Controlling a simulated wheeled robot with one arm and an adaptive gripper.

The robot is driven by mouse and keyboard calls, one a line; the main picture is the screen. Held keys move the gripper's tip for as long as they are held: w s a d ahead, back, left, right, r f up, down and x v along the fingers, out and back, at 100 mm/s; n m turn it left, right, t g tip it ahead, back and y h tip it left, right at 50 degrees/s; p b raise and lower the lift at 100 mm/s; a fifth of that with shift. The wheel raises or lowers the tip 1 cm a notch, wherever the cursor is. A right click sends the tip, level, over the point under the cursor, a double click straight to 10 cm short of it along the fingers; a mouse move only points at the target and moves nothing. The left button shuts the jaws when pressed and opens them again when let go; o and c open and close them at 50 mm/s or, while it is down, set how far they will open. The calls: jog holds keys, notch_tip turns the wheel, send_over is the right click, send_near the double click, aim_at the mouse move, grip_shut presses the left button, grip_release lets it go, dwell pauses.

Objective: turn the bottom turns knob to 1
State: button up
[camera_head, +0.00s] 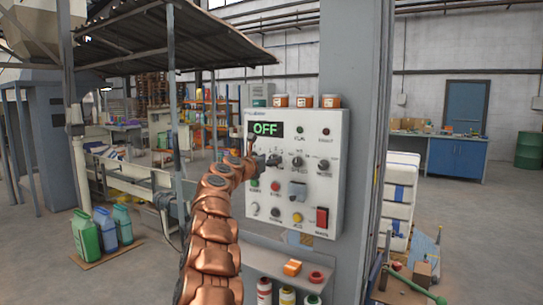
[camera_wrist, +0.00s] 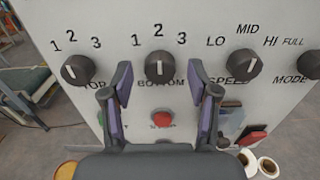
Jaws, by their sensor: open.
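The bottom turns knob (camera_wrist: 159,69) is a dark round knob on the white panel, under the numbers 1, 2 and 3 in the wrist view. Its white pointer line stands upright, toward 2. My gripper (camera_wrist: 160,76) is open, with one purple-padded finger on each side of this knob and visible gaps to it. The lower part of its "BOTTOM" label is close to the fingers. In the head view my gripper (camera_head: 257,160) is at the panel's left side and hides part of the upper knob row.
The top knob (camera_wrist: 77,69) is just left, its pointer toward 1. The speed knob (camera_wrist: 243,64) and mode knob (camera_wrist: 312,64) are to the right. A red button (camera_wrist: 162,120) is below. The display (camera_head: 265,129) reads OFF. Orange-labelled jars (camera_head: 305,101) stand atop the control box (camera_head: 335,190).

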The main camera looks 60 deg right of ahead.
jog(key=shift+d+p, duration=0.45)
jog(key=shift+d, duration=0.4)
jog(key=c, duration=1.1)
